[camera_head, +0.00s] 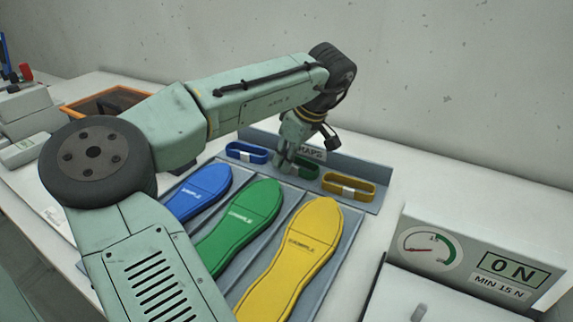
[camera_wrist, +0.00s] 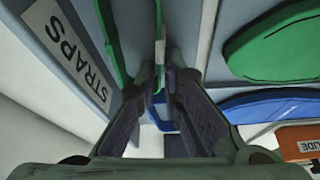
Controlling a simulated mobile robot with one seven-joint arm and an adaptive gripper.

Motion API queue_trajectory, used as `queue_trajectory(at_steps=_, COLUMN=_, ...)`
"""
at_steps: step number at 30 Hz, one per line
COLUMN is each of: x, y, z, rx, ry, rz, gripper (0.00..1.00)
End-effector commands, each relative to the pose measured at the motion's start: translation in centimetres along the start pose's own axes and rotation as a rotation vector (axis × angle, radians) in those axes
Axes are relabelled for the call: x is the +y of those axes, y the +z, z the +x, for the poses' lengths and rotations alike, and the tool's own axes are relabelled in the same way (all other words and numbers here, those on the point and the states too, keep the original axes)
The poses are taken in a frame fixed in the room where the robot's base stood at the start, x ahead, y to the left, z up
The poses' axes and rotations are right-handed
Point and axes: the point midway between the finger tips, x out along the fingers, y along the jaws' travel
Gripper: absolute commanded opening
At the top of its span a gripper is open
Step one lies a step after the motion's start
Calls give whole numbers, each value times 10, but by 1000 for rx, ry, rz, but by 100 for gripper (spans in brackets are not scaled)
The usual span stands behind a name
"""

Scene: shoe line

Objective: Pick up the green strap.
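The green strap (camera_head: 306,168) is a loop with a white band, lying in the middle of the strap rack, partly hidden by my gripper (camera_head: 285,162). My gripper points down at its left part. In the wrist view the green strap (camera_wrist: 108,35) runs along both sides of one finger. Its white-banded side lies between the two fingertips (camera_wrist: 157,75). The fingers stand apart with a visible gap, one on each side of that strap side. Whether either finger touches it I cannot tell.
A blue strap (camera_head: 247,152) lies left of the green one and a yellow strap (camera_head: 348,187) right. Blue (camera_head: 203,192), green (camera_head: 240,225) and yellow (camera_head: 300,250) soles lie in front. A gauge box (camera_head: 470,262) stands at right. The upright STRAPS-labelled back panel (camera_wrist: 65,50) is close.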

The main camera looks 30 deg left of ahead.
Motion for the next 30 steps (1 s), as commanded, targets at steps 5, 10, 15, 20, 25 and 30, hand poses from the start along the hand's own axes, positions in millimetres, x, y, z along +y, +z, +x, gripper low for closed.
queue_trajectory(at_steps=5, x=0, y=0, z=-1, rx=0, ry=0, rz=0, gripper=4)
queue_trajectory(at_steps=10, x=0, y=0, z=-1, rx=0, ry=0, rz=0, gripper=0)
queue_trajectory(at_steps=15, x=0, y=0, z=-1, rx=0, ry=0, rz=0, gripper=0)
queue_trajectory(at_steps=20, x=0, y=0, z=-1, rx=0, ry=0, rz=0, gripper=0)
queue_trajectory(at_steps=25, x=0, y=0, z=-2, rx=0, ry=0, rz=0, gripper=0)
queue_trajectory(at_steps=30, x=0, y=-4, z=-10, rx=-1, ry=-1, rz=0, gripper=0)
